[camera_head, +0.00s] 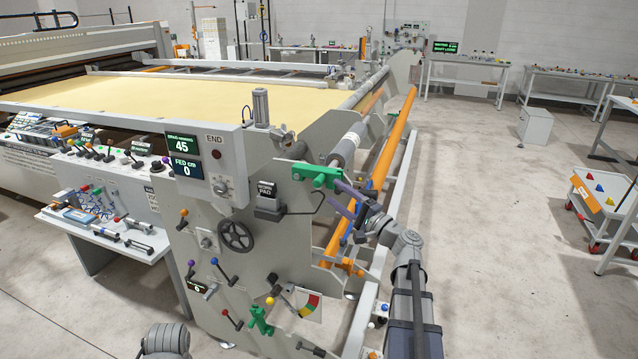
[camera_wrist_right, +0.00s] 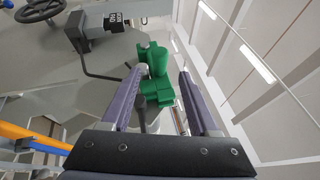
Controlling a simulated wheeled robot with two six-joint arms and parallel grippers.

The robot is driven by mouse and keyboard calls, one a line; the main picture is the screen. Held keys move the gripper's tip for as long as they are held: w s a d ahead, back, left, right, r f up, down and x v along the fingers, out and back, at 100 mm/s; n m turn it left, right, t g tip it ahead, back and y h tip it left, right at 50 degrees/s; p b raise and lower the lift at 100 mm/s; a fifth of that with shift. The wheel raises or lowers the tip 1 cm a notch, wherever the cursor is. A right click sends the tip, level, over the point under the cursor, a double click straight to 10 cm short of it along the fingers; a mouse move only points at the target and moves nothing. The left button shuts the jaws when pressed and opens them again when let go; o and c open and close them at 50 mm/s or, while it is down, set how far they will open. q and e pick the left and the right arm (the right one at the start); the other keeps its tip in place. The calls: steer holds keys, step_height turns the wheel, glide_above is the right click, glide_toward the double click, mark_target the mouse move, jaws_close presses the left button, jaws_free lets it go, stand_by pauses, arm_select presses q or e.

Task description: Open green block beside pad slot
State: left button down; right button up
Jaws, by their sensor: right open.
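A green block (camera_head: 318,177) sits on the upper right edge of the gantry's end plate. It also shows in the right wrist view (camera_wrist_right: 158,72), with a rounded upper part and a stepped lower part. The black pad holder (camera_head: 267,203), labelled PAD, is on the plate left of the block; it shows at upper left in the wrist view (camera_wrist_right: 92,28). My right gripper (camera_head: 342,207) is open, its purple fingers pointing at the block. In the wrist view the block's lower part appears between the fingers; I cannot tell whether they touch. My left gripper is not in view.
A second green block (camera_head: 260,321) is low on the end plate, near a coloured dial. A handwheel (camera_head: 236,235) and several levers stick out nearby. An orange bar (camera_head: 393,137) runs back along the gantry's right side. The floor farther right is mostly clear.

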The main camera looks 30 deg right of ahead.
mark_target(319, 181)
steer(key=p+x, duration=0.1)
steer(key=x, duration=0.6)
steer(key=shift+w+a, duration=0.15)
steer(key=shift+w, duration=0.15)
jaws_close()
stand_by(1.2)
